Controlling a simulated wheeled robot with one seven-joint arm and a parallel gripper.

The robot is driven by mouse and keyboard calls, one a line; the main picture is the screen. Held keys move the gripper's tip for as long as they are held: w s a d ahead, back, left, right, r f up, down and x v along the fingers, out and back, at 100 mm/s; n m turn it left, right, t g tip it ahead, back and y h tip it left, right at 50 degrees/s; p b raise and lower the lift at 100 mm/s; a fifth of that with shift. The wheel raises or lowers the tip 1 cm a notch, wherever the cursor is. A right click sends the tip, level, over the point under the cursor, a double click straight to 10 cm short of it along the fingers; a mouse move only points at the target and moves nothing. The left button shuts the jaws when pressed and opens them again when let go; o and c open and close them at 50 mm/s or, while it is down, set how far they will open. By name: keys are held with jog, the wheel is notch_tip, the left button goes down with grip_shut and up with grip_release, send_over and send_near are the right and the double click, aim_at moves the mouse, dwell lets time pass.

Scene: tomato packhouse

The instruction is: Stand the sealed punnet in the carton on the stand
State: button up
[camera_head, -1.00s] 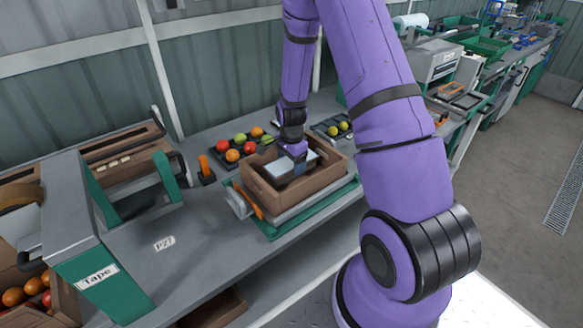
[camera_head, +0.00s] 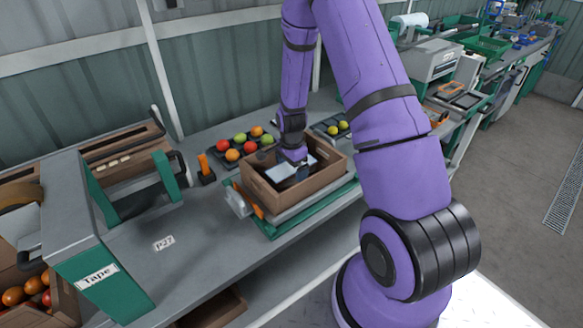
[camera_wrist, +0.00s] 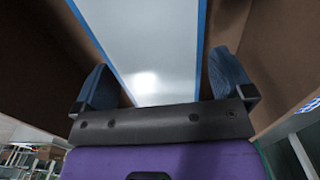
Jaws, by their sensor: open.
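The sealed punnet (camera_head: 279,172), with a pale film top, is inside the brown carton (camera_head: 288,196) on the stand (camera_head: 282,227). In the wrist view the punnet (camera_wrist: 150,35) shows its pale film and blue edges between the carton walls. My gripper (camera_head: 297,168) reaches down into the carton at the punnet. In the wrist view my gripper (camera_wrist: 159,68) has its two blue fingers spread apart, one towards each side of the punnet, with no clear grip on it. The punnet's underside is hidden, and I cannot tell whether it rests flat on the carton floor.
A dark tray of tomatoes (camera_head: 232,160) lies behind the carton, and another with yellow-green fruit (camera_head: 331,130) to its right. The tape machine (camera_head: 95,240) stands at the left, with an orange-handled tool (camera_head: 204,168) between. The bench front (camera_head: 200,245) is mostly clear.

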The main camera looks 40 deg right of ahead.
notch_tip(320, 180, up, 12)
jog(key=s+a+r+n+t, duration=0.1)
jog(key=s+a+r+n, duration=0.2)
jog(key=r, duration=0.4)
jog(key=s+a+r+n+t, duration=0.1)
jog(key=s+a+r+n, duration=0.1)
jog(key=r, duration=0.4)
jog(key=s+a+r+n, duration=0.3)
jog(key=r, duration=0.4)
jog(key=s+a+r+n+t, duration=0.1)
jog(key=s+r+n, duration=0.3)
jog(key=s, duration=0.5)
jog(key=s+a+r+n+t, duration=0.2)
jog(key=s+a+r+n, duration=0.2)
jog(key=s, duration=0.5)
jog(key=shift+s+r+n, duration=0.3)
jog(key=shift+r+n, duration=0.5)
jog(key=shift+r, duration=0.05)
